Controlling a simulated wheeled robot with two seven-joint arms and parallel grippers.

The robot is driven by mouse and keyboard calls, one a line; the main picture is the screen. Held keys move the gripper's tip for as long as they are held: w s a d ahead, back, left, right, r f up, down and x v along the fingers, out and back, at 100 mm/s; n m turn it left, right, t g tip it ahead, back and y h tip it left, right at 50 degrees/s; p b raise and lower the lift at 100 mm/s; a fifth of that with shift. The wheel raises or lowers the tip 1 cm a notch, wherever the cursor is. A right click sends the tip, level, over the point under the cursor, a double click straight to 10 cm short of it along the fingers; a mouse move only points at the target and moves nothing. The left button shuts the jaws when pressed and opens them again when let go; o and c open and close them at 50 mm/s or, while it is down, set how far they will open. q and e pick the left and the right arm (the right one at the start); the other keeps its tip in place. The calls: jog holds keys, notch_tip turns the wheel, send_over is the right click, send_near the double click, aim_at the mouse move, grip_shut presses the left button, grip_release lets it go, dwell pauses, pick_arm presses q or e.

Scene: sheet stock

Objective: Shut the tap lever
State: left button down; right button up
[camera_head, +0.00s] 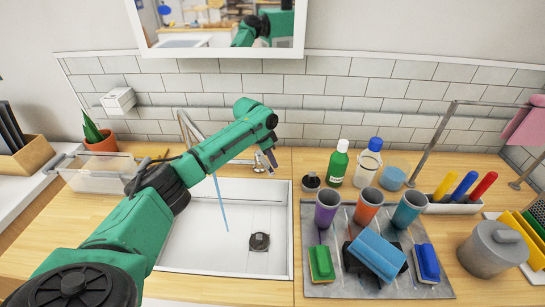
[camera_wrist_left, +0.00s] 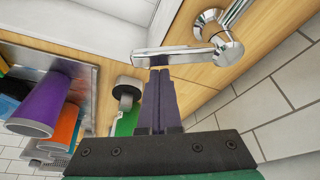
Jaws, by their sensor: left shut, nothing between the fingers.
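A chrome tap lever (camera_wrist_left: 175,57) lies across the upper middle of the left wrist view, joined to a round pivot on the tap body (camera_wrist_left: 212,22). My left gripper (camera_wrist_left: 160,72) is shut and empty, its dark fingertips right at the lever's edge; I cannot tell whether they touch. In the head view the left gripper (camera_head: 266,162) is behind the sink's right back corner. Part of the tap's chrome spout (camera_head: 187,130) shows behind my green arm, which hides the rest. A thin blue water stream (camera_head: 222,205) falls into the white sink (camera_head: 195,245). My right gripper is out of view.
A grey tray (camera_head: 320,290) with cups and sponges stands right of the sink. A green bottle (camera_head: 338,167) and a white bottle (camera_head: 367,165) stand near the gripper. A clear bin (camera_head: 100,177) is at left. The tiled wall (camera_head: 340,90) is close behind.

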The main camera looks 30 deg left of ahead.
pick_arm(q)
jog(key=shift+w+d+f, duration=0.1)
jog(key=shift+w+f, duration=0.05)
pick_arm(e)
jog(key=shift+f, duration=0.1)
pick_arm(q)
jog(key=shift+s+m, duration=0.3)
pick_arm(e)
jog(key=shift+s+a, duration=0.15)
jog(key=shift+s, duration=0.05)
pick_arm(q)
jog(key=shift+s+a+m, duration=0.2)
jog(key=shift+a+m, duration=0.05)
jog(key=shift+m, duration=0.15)
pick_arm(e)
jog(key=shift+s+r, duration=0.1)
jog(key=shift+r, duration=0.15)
pick_arm(q)
jog(key=shift+s+a+m+g+h+p, duration=0.3)
jog(key=shift+s+m+g+h, duration=0.1)
jog(key=shift+m, duration=0.2)
jog(key=shift+s+a+m, duration=0.25)
jog(key=shift+s+m, duration=0.1)
jog(key=shift+m, duration=0.35)
jog(key=shift+s+a+m+g, duration=0.4)
jog(key=shift+s+a+m, duration=0.1)
jog(key=shift+m, duration=0.4)
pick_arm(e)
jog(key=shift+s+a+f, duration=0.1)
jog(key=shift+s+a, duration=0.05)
